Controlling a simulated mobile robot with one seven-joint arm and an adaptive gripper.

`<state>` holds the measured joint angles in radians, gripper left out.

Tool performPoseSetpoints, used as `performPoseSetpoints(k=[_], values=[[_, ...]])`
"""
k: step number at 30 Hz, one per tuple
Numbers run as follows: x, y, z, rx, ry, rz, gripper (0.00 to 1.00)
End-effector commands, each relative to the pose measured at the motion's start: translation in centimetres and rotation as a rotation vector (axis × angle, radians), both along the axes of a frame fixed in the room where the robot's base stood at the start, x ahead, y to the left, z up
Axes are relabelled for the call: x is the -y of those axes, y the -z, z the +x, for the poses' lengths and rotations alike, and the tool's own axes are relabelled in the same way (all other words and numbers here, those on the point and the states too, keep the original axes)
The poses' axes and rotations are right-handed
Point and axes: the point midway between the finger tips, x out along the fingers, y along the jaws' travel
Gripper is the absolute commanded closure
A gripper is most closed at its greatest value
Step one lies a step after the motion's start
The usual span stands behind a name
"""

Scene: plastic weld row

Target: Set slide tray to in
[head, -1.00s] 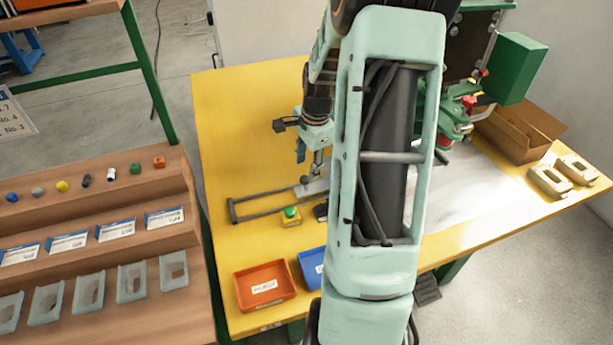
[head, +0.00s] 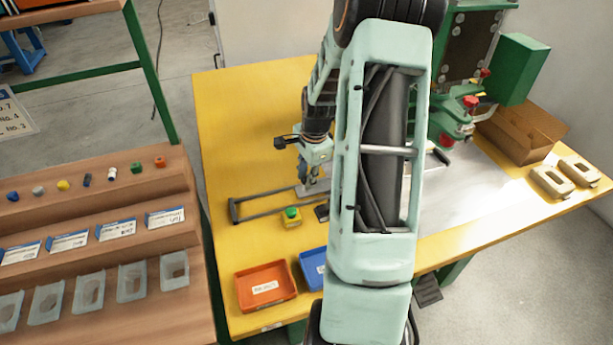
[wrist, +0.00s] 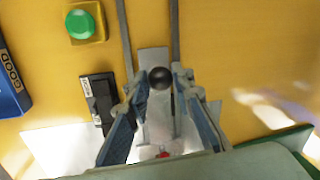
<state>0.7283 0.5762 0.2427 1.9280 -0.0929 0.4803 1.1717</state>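The slide tray shows in the head view as a grey plate (head: 301,190) at the grey rails (head: 262,213) on the yellow table. In the wrist view its pale plate (wrist: 152,60) lies between the two rails and carries a dark round knob (wrist: 160,77). My gripper (head: 311,183) is low over the plate in the head view. In the wrist view my gripper (wrist: 160,82) has its fingers apart, one on each side of the knob. I cannot see clear contact with it. My arm hides part of the tray and press in the head view.
A green button (head: 291,213) on a yellow box and a small black device (wrist: 99,100) stand beside the rails. An orange bin (head: 265,287) and a blue bin (head: 313,268) sit at the front edge. The green press (head: 465,105) and a cardboard box (head: 522,130) are at the right.

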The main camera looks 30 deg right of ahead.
Motion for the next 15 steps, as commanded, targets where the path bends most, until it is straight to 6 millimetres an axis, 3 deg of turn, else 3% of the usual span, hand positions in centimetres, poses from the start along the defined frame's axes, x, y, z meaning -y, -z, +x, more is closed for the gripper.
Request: performPoseSetpoints(k=[3, 11, 15], values=[[0.0, 0.0, 0.0, 0.000, 0.000, 0.000, 1.00], [0.1, 0.0, 0.0, 0.000, 0.001, 0.000, 1.00], [1.8, -0.1, -0.4, 0.000, 0.006, -0.001, 1.00]])
